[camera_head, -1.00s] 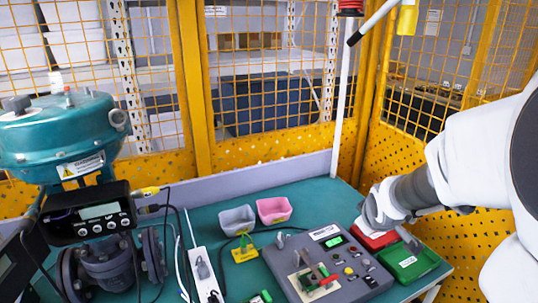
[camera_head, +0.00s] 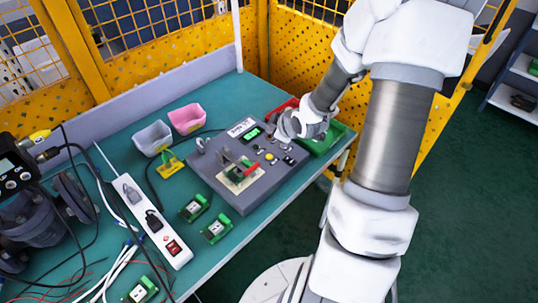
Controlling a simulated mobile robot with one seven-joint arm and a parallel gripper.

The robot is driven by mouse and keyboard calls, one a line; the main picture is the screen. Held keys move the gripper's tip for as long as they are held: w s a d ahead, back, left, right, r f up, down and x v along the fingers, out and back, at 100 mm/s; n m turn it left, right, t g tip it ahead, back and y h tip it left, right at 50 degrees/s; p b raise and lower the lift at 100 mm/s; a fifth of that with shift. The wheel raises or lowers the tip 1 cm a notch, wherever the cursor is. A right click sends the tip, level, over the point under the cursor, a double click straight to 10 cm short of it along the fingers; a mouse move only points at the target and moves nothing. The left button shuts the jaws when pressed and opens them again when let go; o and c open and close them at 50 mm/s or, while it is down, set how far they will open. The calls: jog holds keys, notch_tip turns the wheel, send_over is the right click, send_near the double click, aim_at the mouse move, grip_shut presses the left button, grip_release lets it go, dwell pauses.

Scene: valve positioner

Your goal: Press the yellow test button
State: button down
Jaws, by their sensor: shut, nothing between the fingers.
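The yellow test button (camera_head: 269,157) is a small round knob on the grey test box (camera_head: 233,195), right of the red-handled part. The box lies on the teal bench top. My gripper (camera_head: 284,137) is over the right back part of the box, close to the button and up and right of it in the picture. It is shut and holds nothing that I can see. I see a gap between gripper and button in the picture. The fingertips are small, and their height above the box is hard to tell.
A red tray (camera_head: 283,108) and a green tray (camera_head: 323,140) sit behind and beside my gripper. Grey (camera_head: 153,137) and pink (camera_head: 187,118) bins stand at the back. A white power strip (camera_head: 152,222), loose cables and small green boards (camera_head: 217,228) lie left and in front.

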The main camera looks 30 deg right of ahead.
aim_at(269, 157)
notch_tip(269, 157, down, 9)
jog(key=b, duration=0.8)
dwell(2.0)
jog(key=shift+f+b, duration=0.35)
jog(key=shift+b, duration=0.05)
jog(key=shift+f+b, duration=0.35)
jog(key=shift+f, duration=0.05)
dwell(0.4)
jog(key=shift+r, duration=0.15)
jog(key=shift+r+p, duration=0.7)
